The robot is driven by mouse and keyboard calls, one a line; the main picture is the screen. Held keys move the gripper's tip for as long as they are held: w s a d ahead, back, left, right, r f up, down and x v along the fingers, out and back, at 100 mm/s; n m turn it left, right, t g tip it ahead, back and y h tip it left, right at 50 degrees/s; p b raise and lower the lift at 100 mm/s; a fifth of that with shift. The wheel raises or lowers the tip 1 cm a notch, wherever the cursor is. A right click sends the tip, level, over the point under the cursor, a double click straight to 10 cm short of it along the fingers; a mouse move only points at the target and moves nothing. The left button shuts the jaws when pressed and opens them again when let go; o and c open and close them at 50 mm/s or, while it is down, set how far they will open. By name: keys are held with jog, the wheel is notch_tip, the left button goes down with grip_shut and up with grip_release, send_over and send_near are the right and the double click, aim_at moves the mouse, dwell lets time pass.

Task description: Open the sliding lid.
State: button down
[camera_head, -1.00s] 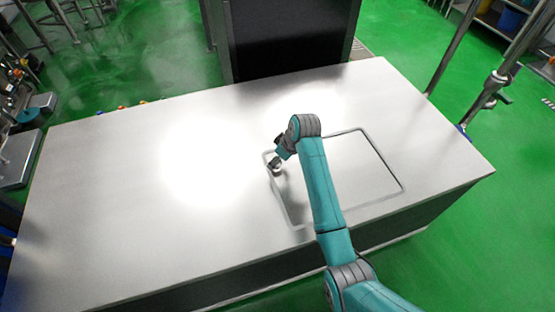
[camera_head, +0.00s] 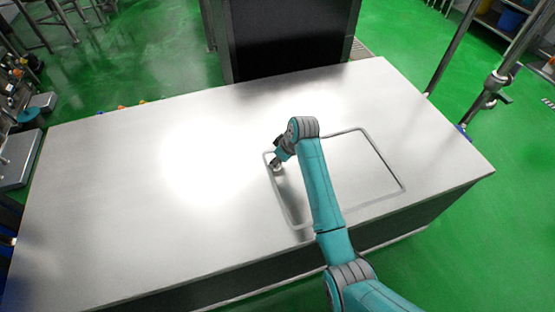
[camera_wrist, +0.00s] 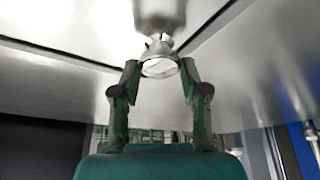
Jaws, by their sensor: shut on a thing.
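The lid (camera_head: 368,168) is a flat grey-white panel in the tabletop, bounded by a rounded metal frame line, right of the middle in the head view. Its surface fills the whole outline as far as I can see; my arm hides part of it. A round metal knob (camera_wrist: 160,67) stands up near the lid's left end. My gripper (camera_head: 276,165) is at that left end, beside the frame's left edge. In the wrist view, my gripper's fingers (camera_wrist: 160,74) are shut on the knob from both sides.
The lid is set in a large, bare white worktop (camera_head: 110,195) with strong glare left of the lid. A dark cabinet-like block (camera_head: 290,38) stands behind the worktop. A metal post (camera_head: 490,88) rises at the right. Green floor surrounds the worktop.

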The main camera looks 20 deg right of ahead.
send_over(361, 141)
jog(key=s+d, duration=0.1)
jog(key=s, duration=0.1)
jog(key=shift+d, duration=0.1)
jog(key=c, duration=0.6)
grip_release()
jog(key=v, duration=1.2)
